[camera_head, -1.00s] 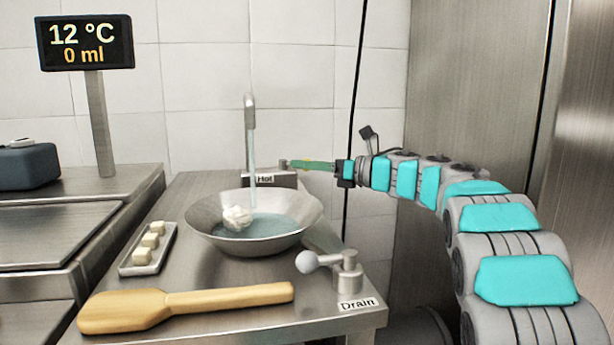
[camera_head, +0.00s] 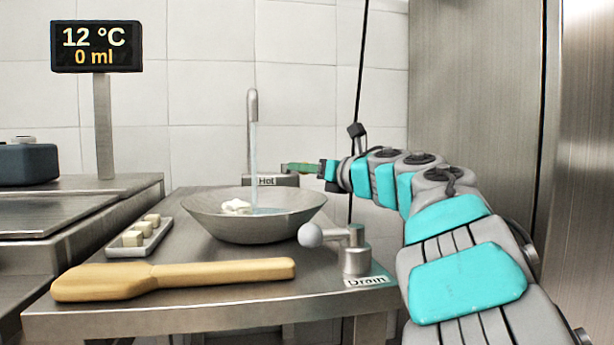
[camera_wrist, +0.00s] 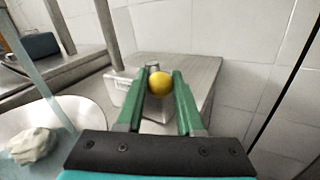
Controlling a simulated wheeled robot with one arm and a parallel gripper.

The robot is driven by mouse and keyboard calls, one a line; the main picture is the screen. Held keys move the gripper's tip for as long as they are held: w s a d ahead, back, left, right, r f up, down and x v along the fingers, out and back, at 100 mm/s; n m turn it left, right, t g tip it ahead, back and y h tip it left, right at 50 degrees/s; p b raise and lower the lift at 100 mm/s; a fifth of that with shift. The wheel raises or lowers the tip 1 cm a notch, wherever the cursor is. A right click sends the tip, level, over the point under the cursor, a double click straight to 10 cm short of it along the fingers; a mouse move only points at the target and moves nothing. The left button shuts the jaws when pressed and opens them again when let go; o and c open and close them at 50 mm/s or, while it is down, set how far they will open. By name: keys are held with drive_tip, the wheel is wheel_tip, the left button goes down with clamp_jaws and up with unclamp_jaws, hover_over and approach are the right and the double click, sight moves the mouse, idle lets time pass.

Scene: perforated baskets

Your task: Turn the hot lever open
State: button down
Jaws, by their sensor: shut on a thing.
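The hot lever's round yellow knob (camera_wrist: 160,83) sits between the green fingers of my gripper (camera_wrist: 162,88) in the wrist view. My gripper is shut on the knob. A short metal stem shows just behind it. In the head view my gripper (camera_head: 302,168) reaches in from the right, just above the box with the "Hot" label (camera_head: 267,181); the fingers mostly hide the lever there. A thin stream of water runs from the spout (camera_head: 252,105) into the wide metal bowl (camera_head: 218,218). The display (camera_head: 97,47) reads 12 °C and 0 ml.
The drain lever (camera_head: 330,236), with a pale round knob, stands at the counter's front right. A wooden paddle (camera_head: 170,277) lies along the front edge. A small tray (camera_head: 146,246) of pale cubes is left of the bowl. A pale lump (camera_head: 237,206) is in the bowl.

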drive_tip(key=shift+s+a+m+t+h, duration=0.15)
drive_tip(key=shift+s+m+t+h, duration=0.05)
drive_tip(key=shift+m+t+h, duration=0.25)
idle(0.3)
drive_tip(key=c, duration=0.5)
unclamp_jaws()
drive_tip(key=shift+c, duration=0.2)
drive_tip(key=shift+b+v, duration=0.35)
drive_tip(key=shift+v, duration=3.55)
